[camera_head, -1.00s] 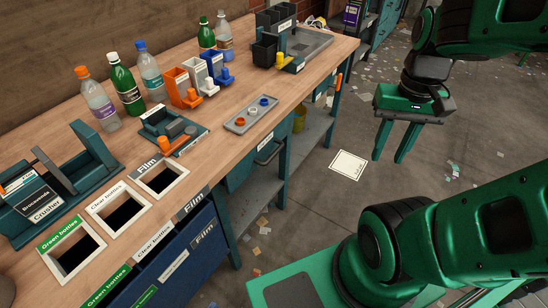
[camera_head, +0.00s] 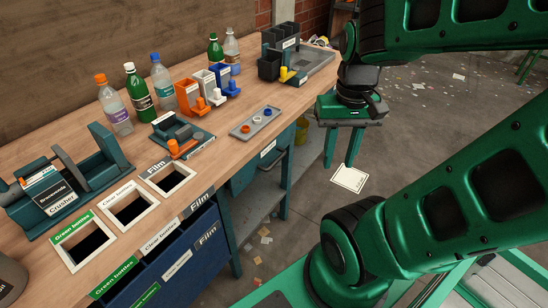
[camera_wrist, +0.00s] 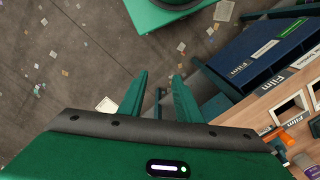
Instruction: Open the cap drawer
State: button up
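The drawer (camera_head: 243,179) with a dark teal front sits under the bench's front edge, below the cap tray. It looks shut; its handle is small and dark, hard to make out here. A white label (camera_head: 268,148) is on the bench edge above it, too small to read. My gripper (camera_head: 340,163) is open and empty, fingers pointing down, over the floor to the right of the drawer and apart from it. In the wrist view both fingers (camera_wrist: 160,76) are spread with nothing between them.
A blue bin (camera_head: 189,262) with labelled sections stands below the bench at left. A paper sheet (camera_head: 350,179) lies on the floor.

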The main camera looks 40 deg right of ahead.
jog(key=m+t, duration=0.2)
jog(key=m, duration=0.6)
send_over(276, 160)
jog(key=s, duration=0.2)
notch_tip(276, 160, down, 12)
jog(key=f, duration=0.1)
jog(key=shift+y, duration=0.3)
jog(key=f, duration=0.3)
jog(key=w+f, duration=0.1)
jog(key=f, duration=0.5)
jog(key=shift+w, duration=0.3)
grip_shut()
jog(key=shift+w, duration=0.1)
